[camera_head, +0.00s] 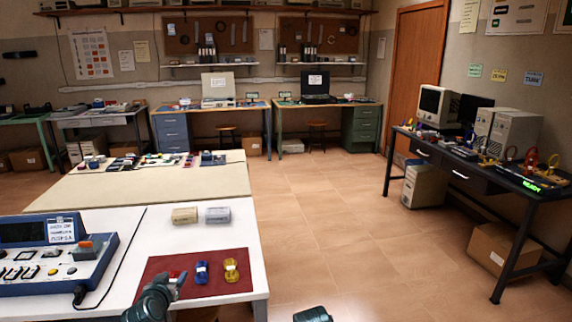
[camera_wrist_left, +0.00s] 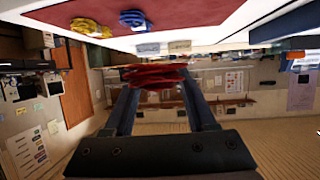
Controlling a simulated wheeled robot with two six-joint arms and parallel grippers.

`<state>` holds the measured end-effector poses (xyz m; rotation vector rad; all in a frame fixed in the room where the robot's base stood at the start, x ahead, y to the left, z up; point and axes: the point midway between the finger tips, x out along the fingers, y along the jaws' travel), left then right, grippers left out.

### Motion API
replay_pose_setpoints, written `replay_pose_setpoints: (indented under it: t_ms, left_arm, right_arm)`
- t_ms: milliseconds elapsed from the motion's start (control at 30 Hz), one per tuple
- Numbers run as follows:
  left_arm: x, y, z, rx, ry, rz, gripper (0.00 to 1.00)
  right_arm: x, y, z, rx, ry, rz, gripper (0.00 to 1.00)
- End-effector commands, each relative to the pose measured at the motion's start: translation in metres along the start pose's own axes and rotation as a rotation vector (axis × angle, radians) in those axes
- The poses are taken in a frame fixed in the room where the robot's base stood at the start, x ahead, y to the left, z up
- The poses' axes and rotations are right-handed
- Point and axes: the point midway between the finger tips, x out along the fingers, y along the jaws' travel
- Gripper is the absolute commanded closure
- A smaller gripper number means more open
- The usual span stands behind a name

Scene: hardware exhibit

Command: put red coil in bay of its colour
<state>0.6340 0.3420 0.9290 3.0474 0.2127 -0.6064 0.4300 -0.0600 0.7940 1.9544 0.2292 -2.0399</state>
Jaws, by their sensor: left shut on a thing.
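My left gripper (camera_head: 172,283) is at the front left part of the red mat (camera_head: 150,268). It is shut on the red coil (camera_head: 175,274), which is mostly hidden by the gripper in the head view. In the left wrist view the red coil (camera_wrist_left: 152,76) sits between the two fingertips, apart from the mat. The blue coil (camera_head: 202,272) and the yellow coil (camera_head: 231,270) stand on the mat to the right of the gripper. A small dark part of my right arm shows at the bottom edge; its jaws cannot be made out. I cannot pick out a red bay.
A blue console (camera_head: 60,285) stands left of the mat. A beige box (camera_head: 185,215) and a grey box (camera_head: 217,215) sit behind it. The dark desk (camera_head: 480,168) at right holds computers, small coloured items and a green lit display (camera_head: 526,185). The tiled floor between is clear.

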Motion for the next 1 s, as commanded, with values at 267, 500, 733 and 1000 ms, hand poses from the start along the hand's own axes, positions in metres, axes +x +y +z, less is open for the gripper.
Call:
replay_pose_setpoints:
  t_ms: [267,500,733,1000]
  left_arm:
    - [-0.029,0.000,-0.070,0.000,0.000,0.000,0.98]
    - [-0.034,0.000,-0.082,0.000,0.000,0.000,0.98]
    - [-0.033,0.000,-0.080,0.000,0.000,0.000,0.98]
    - [-0.029,-0.001,-0.068,-0.001,0.000,-0.004,0.98]
  right_arm:
    - [-0.075,0.007,0.004,0.001,0.000,0.000,0.50]
    - [-0.088,0.008,0.005,0.001,0.000,0.000,0.50]
    - [-0.086,0.008,0.005,0.001,0.000,0.000,0.50]
    - [-0.074,0.007,0.004,0.001,0.000,0.000,0.50]
